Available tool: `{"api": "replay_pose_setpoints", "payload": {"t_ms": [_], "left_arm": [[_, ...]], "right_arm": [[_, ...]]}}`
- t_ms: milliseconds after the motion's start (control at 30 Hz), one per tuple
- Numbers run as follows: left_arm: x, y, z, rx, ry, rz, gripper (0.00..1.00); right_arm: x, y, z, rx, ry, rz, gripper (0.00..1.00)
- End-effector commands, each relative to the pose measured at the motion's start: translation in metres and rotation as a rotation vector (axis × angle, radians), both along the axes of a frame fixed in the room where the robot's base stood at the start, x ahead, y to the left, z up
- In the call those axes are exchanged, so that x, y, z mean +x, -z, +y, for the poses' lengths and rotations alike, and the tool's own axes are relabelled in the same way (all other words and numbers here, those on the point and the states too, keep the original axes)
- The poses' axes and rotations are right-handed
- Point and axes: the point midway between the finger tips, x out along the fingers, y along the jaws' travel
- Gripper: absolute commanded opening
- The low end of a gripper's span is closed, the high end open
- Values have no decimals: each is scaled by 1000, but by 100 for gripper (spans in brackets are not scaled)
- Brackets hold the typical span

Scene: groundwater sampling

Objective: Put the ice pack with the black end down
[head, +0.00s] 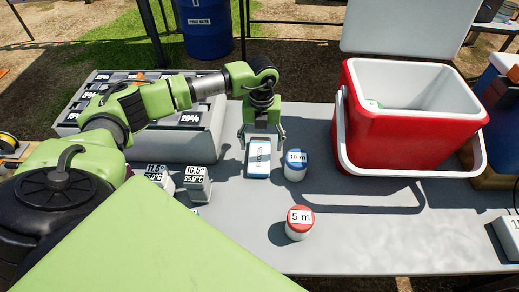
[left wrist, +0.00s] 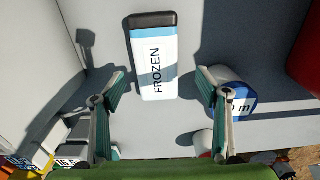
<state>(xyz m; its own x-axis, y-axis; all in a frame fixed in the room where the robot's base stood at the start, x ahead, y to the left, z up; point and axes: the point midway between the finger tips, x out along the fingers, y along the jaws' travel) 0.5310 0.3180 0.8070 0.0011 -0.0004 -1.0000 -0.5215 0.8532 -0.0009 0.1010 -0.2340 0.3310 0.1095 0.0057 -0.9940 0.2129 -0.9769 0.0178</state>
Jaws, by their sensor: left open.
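The ice pack (head: 258,163) rests on the grey table, a white and light-blue block marked FROZEN. In the left wrist view the ice pack (left wrist: 154,60) shows its black end at the top of the picture. In the head view that end is not clearly seen under the gripper. My left gripper (head: 262,138) is open over the pack's far part. In the left wrist view its fingers (left wrist: 156,82) are spread to the left and right of the pack, with gaps, and hold nothing. My right gripper is not in view.
A blue-lidded 10 m jar (head: 296,165) stands close right of the pack. A red-lidded 5 m jar (head: 300,223) stands nearer. A red open cooler (head: 410,135) is at right. Two meters (head: 197,185) and a grey rack (head: 205,145) are at left.

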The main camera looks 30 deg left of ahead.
Motion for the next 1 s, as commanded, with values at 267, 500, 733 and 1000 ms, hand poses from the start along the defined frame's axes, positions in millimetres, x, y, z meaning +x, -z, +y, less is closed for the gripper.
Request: {"api": "replay_pose_setpoints", "payload": {"t_ms": [267, 500, 733, 1000], "left_arm": [[-2, 41, 6, 0, 0, 1, 68], [-1, 45, 6, 0, 0, 0, 68], [-1, 45, 6, 0, 0, 1, 32], [-1, 44, 6, 0, 0, 0, 14]], "right_arm": [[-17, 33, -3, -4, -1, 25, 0], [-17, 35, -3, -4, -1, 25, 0], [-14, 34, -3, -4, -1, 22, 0], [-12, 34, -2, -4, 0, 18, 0]]}}
